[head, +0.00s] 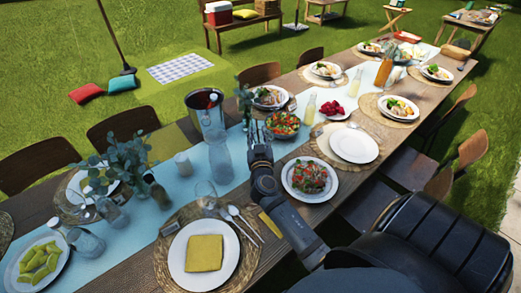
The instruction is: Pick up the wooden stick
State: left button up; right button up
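I cannot pick out a wooden stick for certain in the head view. My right arm reaches in from the lower right over the table (118,262). My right gripper (260,132) is over the middle of the table, between the glass carafe and the salad bowl. Its fingers point away from the camera and are small and dark, so I cannot tell whether they are open or shut, or whether they hold anything. A narrow yellow strip shows along the arm's left edge; I cannot tell what it is. My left gripper is not in view.
A bowl of salad (284,124), a plate of food (309,178) and a glass carafe (220,165) stand close around the gripper. A metal bucket (205,112) is at the left. A plate with a yellow napkin (204,253) is nearer. Chairs line both sides.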

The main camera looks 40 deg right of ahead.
aim_at(257, 131)
jog(key=shift+w+d, duration=0.15)
jog(key=p+x, duration=0.1)
jog(key=x, duration=0.1)
jog(key=p+x, duration=0.1)
jog(key=x, duration=0.2)
jog(key=shift+f+p, duration=0.2)
jog(key=shift+p, duration=0.1)
jog(key=shift+r, duration=0.15)
jog(key=c, duration=0.3)
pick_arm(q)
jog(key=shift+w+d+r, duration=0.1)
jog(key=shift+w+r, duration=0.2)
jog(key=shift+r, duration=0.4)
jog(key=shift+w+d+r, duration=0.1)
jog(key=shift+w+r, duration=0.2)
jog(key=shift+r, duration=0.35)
pick_arm(e)
grip_shut()
